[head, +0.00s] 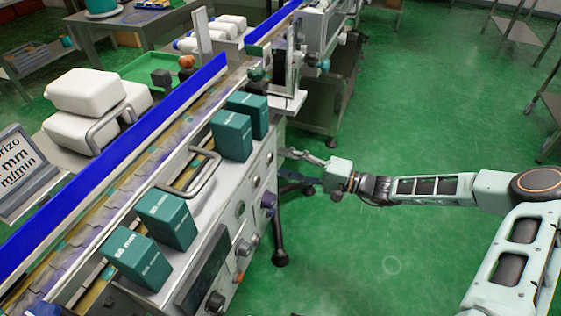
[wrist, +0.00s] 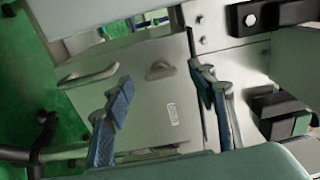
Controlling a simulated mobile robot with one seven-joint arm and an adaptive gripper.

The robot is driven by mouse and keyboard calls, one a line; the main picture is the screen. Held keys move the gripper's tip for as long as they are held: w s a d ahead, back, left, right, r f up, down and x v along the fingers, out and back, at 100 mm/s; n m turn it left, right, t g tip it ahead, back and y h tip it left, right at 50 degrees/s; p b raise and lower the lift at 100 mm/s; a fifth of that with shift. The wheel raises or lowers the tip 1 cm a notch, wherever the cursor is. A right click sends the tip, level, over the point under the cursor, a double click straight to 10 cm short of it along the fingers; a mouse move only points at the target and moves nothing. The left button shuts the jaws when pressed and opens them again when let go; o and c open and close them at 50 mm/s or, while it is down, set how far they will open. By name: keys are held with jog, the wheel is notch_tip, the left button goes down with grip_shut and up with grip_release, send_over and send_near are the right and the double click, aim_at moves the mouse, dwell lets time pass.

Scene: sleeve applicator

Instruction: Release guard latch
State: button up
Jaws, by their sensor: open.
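My gripper (head: 297,166) reaches left toward the side of the machine's grey cabinet (head: 262,172) in the head view. In the wrist view my gripper (wrist: 161,77) is open, its two blue-padded fingers apart with nothing held. Behind the gap is a pale panel (wrist: 150,95) with a small label (wrist: 172,113). A small grey tab (wrist: 158,70) on this panel shows between the fingertips; it may be the guard latch, but I cannot be sure. I cannot tell whether a finger touches the panel. A grey bar handle (wrist: 88,76) is left of the fingers.
Teal boxes (head: 232,134) stand on the machine top beside a conveyor with a blue rail (head: 110,160). Knobs (head: 240,208) line the cabinet side. Black-ended fittings (wrist: 285,105) are right of the fingers. The green floor (head: 400,245) around my arm is clear.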

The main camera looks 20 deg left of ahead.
jog(key=d, duration=1)
jog(key=shift+s, duration=0.4)
